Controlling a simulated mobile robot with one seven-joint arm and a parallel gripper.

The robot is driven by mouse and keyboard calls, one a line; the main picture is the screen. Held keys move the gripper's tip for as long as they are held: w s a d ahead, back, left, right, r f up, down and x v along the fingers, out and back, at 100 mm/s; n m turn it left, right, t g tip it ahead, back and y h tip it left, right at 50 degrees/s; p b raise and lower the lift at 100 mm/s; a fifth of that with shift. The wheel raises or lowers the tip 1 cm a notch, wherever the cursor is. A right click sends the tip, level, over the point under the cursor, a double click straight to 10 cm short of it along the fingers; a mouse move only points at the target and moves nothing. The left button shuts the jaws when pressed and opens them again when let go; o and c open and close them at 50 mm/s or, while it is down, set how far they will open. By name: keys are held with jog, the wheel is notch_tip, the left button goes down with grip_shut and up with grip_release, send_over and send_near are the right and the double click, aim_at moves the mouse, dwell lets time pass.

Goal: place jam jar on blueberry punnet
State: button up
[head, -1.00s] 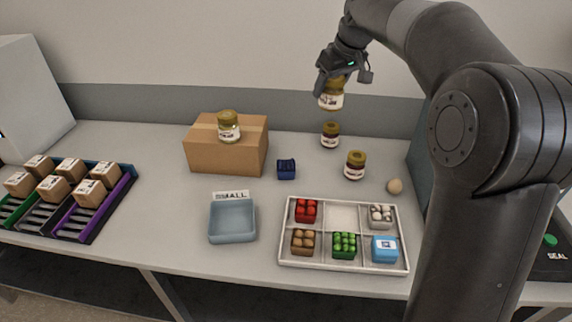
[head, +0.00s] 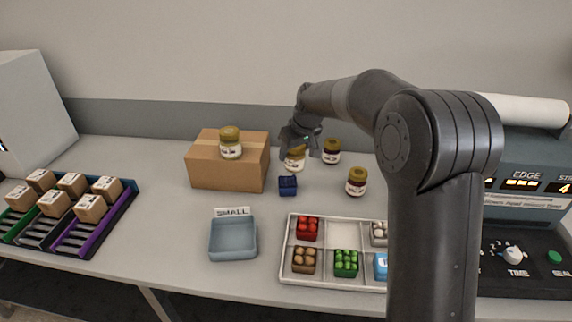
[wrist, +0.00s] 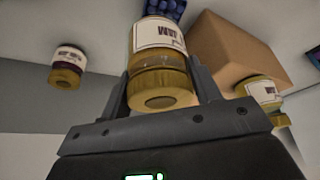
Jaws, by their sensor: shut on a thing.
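My gripper (head: 299,148) is shut on a jar (head: 295,160) with a gold lid and a white label. The jar is upright and its lid end sits between the fingers in the wrist view (wrist: 160,72). The blueberry punnet (head: 288,186), small and dark blue, stands on the table just below and in front of the held jar in the head view. Its blue top also shows beyond the jar in the wrist view (wrist: 166,8). The jar appears above and behind the punnet, apart from it.
A cardboard box (head: 225,170) with another jar (head: 230,143) on it stands left. Two dark jam jars (head: 331,151) (head: 357,182) stand right. A divided tray (head: 300,278) of punnets, a blue-grey bin (head: 232,240) and a rack (head: 110,230) of small boxes lie around.

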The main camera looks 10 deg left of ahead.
aim_at(286, 164)
jog(key=shift+w+a+f, duration=0.15)
jog(key=shift+a+f, duration=0.25)
jog(key=shift+a, duration=0.25)
jog(key=shift+w+a+f, duration=0.1)
jog(key=shift+a+f, duration=0.25)
jog(key=shift+a, duration=0.25)
jog(key=shift+f, duration=1.9)
jog(key=shift+f, duration=0.15)
jog(key=o, duration=1.2)
jog(key=shift+o, duration=0.2)
